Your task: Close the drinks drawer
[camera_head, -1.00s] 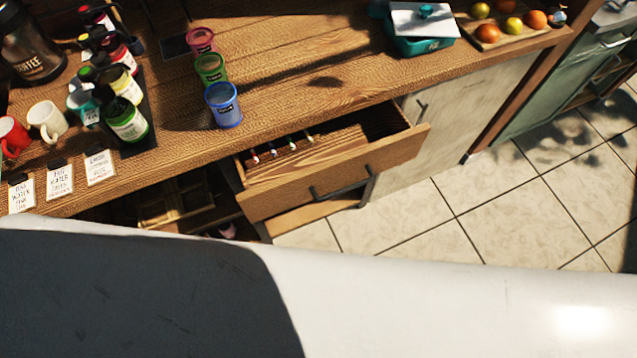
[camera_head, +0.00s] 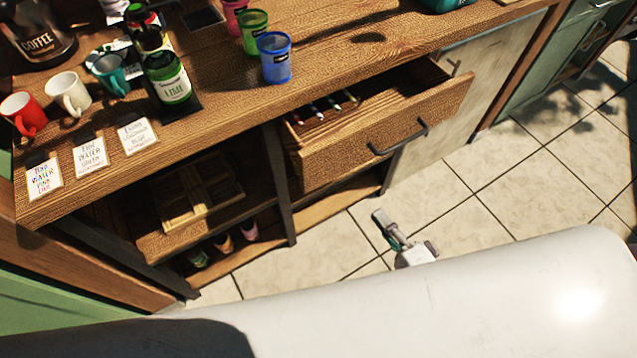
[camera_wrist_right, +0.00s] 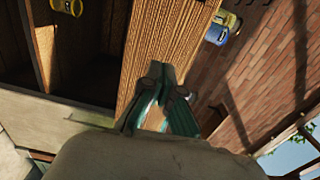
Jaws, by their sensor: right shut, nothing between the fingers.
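A wooden drawer (camera_head: 385,140) stands pulled open under the counter, with a dark bar handle (camera_head: 398,139) on its front. Several small objects with coloured tips (camera_head: 322,108) lie inside it. My right gripper (camera_head: 381,218) is in front of and below the drawer front, over the tiled floor in the picture, apart from the handle. In the right wrist view, the fingers (camera_wrist_right: 162,84) are together and empty, in front of a wooden surface (camera_wrist_right: 165,45); whether they touch it I cannot tell. My left gripper is out of view.
The wooden counter (camera_head: 235,105) holds a blue cup (camera_head: 274,58), a green bottle (camera_head: 168,78), mugs and label cards. A shelf below holds a wooden box (camera_head: 195,203). Tiled floor (camera_head: 490,190) is clear in front.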

